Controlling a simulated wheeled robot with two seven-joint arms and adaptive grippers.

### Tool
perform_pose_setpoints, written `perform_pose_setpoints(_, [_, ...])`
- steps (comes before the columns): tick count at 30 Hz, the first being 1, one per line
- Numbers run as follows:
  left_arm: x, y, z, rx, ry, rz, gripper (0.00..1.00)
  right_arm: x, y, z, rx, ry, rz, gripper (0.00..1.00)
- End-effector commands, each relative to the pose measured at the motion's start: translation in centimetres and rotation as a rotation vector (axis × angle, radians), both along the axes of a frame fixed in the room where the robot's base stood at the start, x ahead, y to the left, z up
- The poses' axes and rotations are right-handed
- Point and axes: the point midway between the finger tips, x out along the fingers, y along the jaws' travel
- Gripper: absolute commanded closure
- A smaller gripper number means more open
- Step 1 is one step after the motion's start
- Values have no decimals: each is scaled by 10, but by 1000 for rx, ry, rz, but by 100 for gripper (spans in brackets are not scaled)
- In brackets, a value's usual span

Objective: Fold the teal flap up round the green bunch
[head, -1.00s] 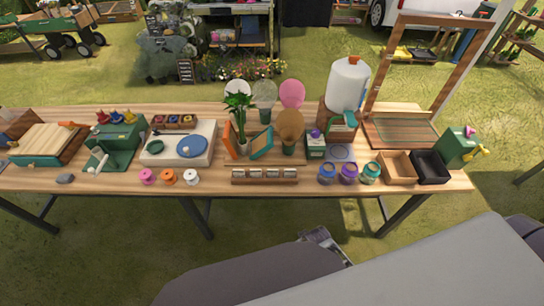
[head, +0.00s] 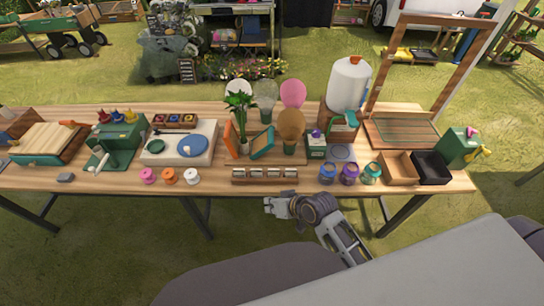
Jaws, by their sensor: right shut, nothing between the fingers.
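The green bunch (head: 240,106) stands upright near the middle of the table, its leaves spread at the top. The teal flap (head: 263,142) leans outward at the right of the bunch's stems, apart from its leaves. An orange flap (head: 229,138) stands more upright at the left of the stems. My right gripper (head: 268,205) is shut and empty, in front of the table's front edge, nearer to me than the bunch and flaps. My left gripper is not in view.
A wooden rack with several pale rolls (head: 264,174) lies between my right gripper and the flaps. Several jars (head: 349,174) stand to its right and spools (head: 169,176) to its left. A brown round-topped thing (head: 291,125) stands close right of the teal flap.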

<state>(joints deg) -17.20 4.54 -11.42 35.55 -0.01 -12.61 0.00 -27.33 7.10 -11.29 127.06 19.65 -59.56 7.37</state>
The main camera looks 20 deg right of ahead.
Motion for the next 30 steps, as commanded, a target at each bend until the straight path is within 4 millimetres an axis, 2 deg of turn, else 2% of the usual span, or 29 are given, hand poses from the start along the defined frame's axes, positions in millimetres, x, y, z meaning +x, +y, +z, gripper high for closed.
perform_pose_setpoints(1, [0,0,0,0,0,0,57,6,10,15,53,-29,-6,100])
perform_pose_setpoints(6, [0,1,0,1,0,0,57,22,39,58,238,-105,-32,100])
perform_pose_setpoints(15, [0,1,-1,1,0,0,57,45,75,127,570,-200,-101,100])
perform_pose_setpoints(23, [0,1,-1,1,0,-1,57,62,87,175,843,-239,-181,100])
perform_pose_setpoints(30, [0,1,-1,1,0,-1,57,77,87,209,1082,-249,-273,100])
